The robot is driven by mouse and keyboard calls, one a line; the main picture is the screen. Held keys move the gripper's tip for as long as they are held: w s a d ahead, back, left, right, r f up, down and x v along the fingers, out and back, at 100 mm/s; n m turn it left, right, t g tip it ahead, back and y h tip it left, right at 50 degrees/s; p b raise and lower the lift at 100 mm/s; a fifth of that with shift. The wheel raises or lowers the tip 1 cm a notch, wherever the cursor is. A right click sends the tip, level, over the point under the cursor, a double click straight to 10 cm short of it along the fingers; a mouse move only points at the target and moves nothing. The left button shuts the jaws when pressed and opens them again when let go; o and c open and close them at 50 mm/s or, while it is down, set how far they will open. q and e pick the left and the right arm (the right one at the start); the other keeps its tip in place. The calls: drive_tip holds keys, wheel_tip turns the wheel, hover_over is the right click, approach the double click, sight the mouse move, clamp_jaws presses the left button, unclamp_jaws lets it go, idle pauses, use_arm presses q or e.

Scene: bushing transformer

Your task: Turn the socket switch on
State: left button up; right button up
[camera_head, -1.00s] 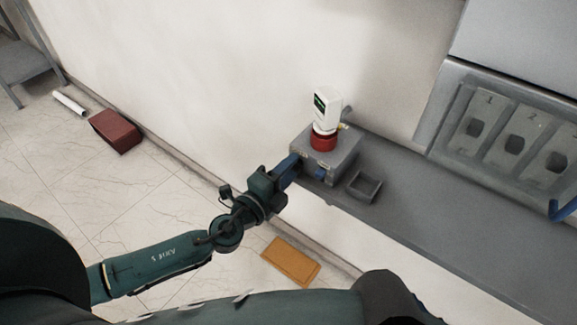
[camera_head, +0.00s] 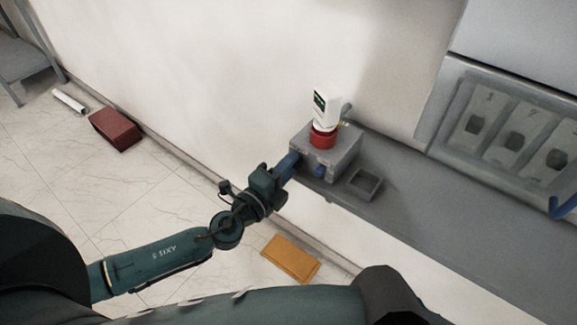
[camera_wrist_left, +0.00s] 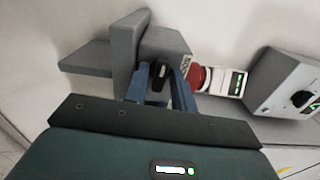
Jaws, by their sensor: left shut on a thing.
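A grey socket box (camera_head: 341,160) sits on the end of the grey counter. A red plug (camera_head: 323,139) with a white body above it stands upright on the box; they also show in the left wrist view, the red part (camera_wrist_left: 197,77) and the white part (camera_wrist_left: 228,82). A black switch knob (camera_wrist_left: 160,73) is on the box side facing my gripper. My left gripper (camera_head: 291,162) is at the box's left side. In the left wrist view its blue fingers (camera_wrist_left: 160,84) lie either side of the knob, shut on it. The knob's exact angle is hard to read.
A small open grey tray (camera_head: 364,185) is on the counter (camera_head: 450,215) right of the box. A numbered panel (camera_head: 515,135) is at the right. A red box (camera_head: 116,128) and an orange-brown slab (camera_head: 291,259) lie on the floor.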

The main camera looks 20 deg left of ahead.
use_arm(q)
drive_tip(key=shift+m+p, duration=0.95)
drive_tip(key=shift+m, duration=7.65)
use_arm(e)
drive_tip(key=shift+s+d+r, duration=0.15)
drive_tip(key=shift+d+r, duration=0.05)
drive_tip(key=shift+d, duration=0.1)
use_arm(q)
drive_tip(key=o, duration=0.7)
drive_tip(key=b+v, duration=0.3)
drive_tip(key=v, duration=1)
use_arm(e)
drive_tip(key=shift+a+f+y, duration=0.25)
drive_tip(key=shift+a+y, duration=0.05)
drive_tip(key=shift+a, duration=0.3)
